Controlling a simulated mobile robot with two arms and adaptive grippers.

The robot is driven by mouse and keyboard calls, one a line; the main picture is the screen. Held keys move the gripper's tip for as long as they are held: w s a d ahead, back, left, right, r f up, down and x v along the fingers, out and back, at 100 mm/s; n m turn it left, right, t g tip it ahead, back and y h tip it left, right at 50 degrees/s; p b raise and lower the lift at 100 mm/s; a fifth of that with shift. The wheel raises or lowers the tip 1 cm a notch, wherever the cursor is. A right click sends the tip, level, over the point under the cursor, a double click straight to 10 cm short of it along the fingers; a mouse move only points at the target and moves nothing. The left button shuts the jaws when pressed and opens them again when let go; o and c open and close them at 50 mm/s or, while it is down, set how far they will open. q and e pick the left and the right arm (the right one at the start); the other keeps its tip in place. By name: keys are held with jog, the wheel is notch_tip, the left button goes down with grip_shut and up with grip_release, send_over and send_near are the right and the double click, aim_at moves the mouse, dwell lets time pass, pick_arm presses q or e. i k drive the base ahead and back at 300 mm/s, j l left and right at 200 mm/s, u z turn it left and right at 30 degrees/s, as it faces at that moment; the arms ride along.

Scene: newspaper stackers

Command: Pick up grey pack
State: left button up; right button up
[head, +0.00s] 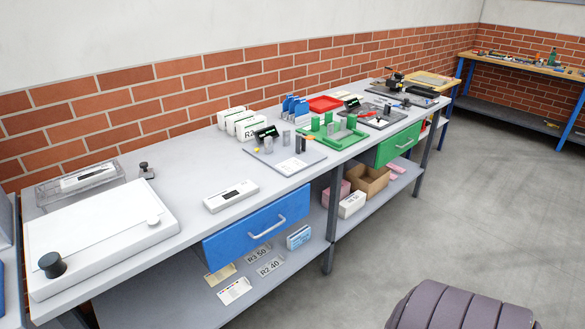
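On the long grey workbench (185,207), a small grey upright block (286,138) stands at the back of a flat grey board (262,158) near the middle. Another small pale grey piece stands close to its right. Further small grey pieces stand around a green tray (343,141). The pieces are small in the picture, and I cannot tell for certain which one is the grey pack. Neither of my grippers is in view.
A white board with a black knob (52,264) fills the bench's left end. A white box (230,196) lies above a blue drawer (258,227). A red tray (325,104) sits behind. A dark ribbed shape (462,308) is at bottom right. The floor (480,190) beside the bench is clear.

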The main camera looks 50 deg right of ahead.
aim_at(218, 202)
jog(key=z, duration=1.15)
